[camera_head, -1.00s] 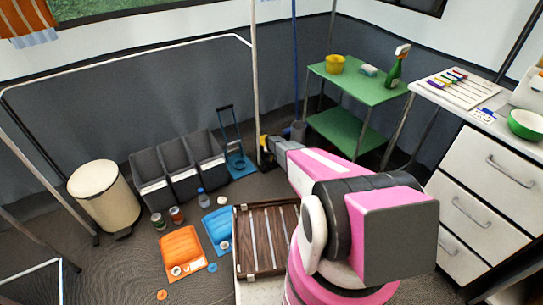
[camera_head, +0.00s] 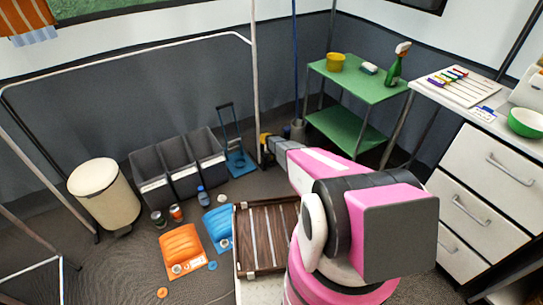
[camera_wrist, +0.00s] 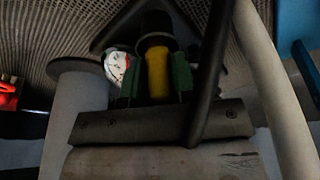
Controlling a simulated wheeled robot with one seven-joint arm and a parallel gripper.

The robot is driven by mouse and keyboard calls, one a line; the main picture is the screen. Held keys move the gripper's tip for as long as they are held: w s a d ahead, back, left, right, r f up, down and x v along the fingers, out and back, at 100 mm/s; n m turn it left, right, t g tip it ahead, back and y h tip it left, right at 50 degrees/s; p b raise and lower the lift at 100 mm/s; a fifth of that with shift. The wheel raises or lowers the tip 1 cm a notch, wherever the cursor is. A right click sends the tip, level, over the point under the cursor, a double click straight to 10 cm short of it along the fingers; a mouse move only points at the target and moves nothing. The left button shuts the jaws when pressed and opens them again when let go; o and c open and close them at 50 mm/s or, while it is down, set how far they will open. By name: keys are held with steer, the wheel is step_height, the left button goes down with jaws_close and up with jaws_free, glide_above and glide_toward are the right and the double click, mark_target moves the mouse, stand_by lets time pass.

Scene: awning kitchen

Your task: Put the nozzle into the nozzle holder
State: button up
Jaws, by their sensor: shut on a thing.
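My gripper (camera_wrist: 156,84) has green finger pads on both sides of a yellow part with a dark collar, apparently the nozzle (camera_wrist: 158,72). It is shut on this part in the wrist view. In the head view my gripper (camera_head: 267,142) is at the end of my outstretched arm, low near the back wall, with a bit of yellow showing. A grey upright container (camera_head: 298,131) stands just right of it; I cannot tell whether this is the nozzle holder. The nozzle's far end is dark and unclear.
A blue hand truck (camera_head: 236,160) and grey bins (camera_head: 178,172) stand left of my gripper. A pale pole (camera_head: 256,80) rises close beside it. A green shelf table (camera_head: 360,83) stands to the right. A dark bar (camera_wrist: 211,70) crosses close in the wrist view.

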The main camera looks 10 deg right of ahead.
steer(key=o, duration=1.5)
steer(key=shift+c, duration=0.2)
steer(key=shift+r, duration=0.1)
steer(key=shift+r, duration=3.9)
steer(key=s+r+g, duration=0.1)
steer(key=s+r, duration=1.9)
steer(key=s, duration=0.2)
steer(key=s+r+n+g, duration=0.1)
steer(key=s+r+g, duration=0.1)
steer(key=s+r, duration=1.8)
steer(key=s, duration=0.3)
steer(key=shift+s+r+n, duration=0.3)
steer(key=shift+r, duration=0.1)
